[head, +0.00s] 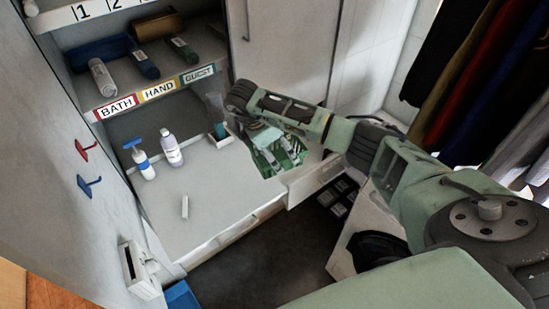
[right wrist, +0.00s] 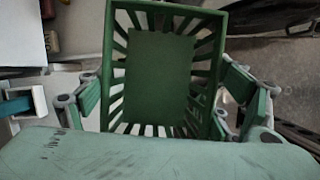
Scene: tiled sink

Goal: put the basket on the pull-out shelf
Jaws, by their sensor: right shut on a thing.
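The green slatted basket (right wrist: 160,75) fills the middle of the right wrist view, and I look into it; it appears empty. My right gripper (right wrist: 158,100) has a finger on each side of the basket and is shut on it. In the head view the gripper (head: 278,150) hangs over the right part of the white shelf surface; the basket there is mostly hidden by the gripper and hard to separate from it. A white shelf (head: 215,215) with a front edge and handle juts out under the cubbies. I cannot tell whether the basket touches it. My left gripper is not in view.
A blue-topped pump bottle (head: 143,160), a white bottle (head: 171,148) and a small white block (head: 185,207) stand on the shelf. Clothes hang at right.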

